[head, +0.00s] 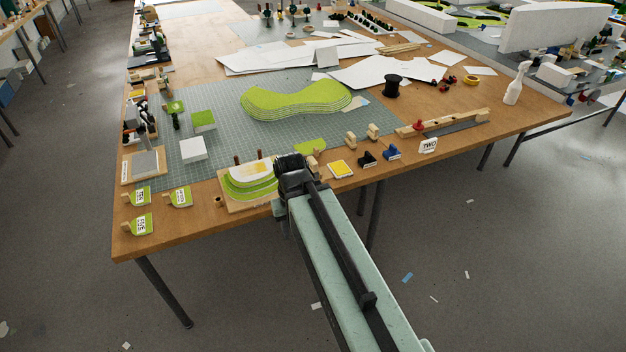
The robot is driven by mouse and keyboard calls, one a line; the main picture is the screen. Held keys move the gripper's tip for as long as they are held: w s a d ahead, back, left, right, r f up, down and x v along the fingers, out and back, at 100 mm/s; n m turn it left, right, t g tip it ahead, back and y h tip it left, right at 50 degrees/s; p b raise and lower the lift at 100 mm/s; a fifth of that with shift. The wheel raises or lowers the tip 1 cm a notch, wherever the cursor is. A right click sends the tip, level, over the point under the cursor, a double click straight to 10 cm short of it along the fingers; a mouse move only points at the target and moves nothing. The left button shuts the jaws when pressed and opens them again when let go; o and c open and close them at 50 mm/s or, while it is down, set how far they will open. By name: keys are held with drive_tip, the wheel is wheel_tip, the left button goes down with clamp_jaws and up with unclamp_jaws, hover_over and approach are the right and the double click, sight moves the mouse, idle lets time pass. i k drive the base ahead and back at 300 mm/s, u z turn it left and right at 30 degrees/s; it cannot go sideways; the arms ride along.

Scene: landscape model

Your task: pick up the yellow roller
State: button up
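I cannot clearly make out a yellow roller in the head view. A flat yellow square with a pale border (342,169) lies near the table's front edge, just right of my gripper. My gripper (290,162) is above the front edge, over the right end of a board with stacked green and white curved layers (249,179). Its dark body hides its fingertips and part of the table beneath, so I cannot see whether it is open or holds anything.
Small black (367,159) and blue (391,153) items and wooden stamps (350,140) stand right of my gripper. A green layered shape (290,101) lies on the cutting mat (225,165). A white spray bottle (516,84) stands at the right edge.

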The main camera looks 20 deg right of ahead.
sight(313, 163)
drive_tip(key=z, duration=0.4)
drive_tip(key=i, duration=0.5)
drive_tip(key=u, duration=2.95)
drive_tip(key=k, duration=0.65)
drive_tip(key=z, duration=1.25)
drive_tip(key=i, duration=0.8)
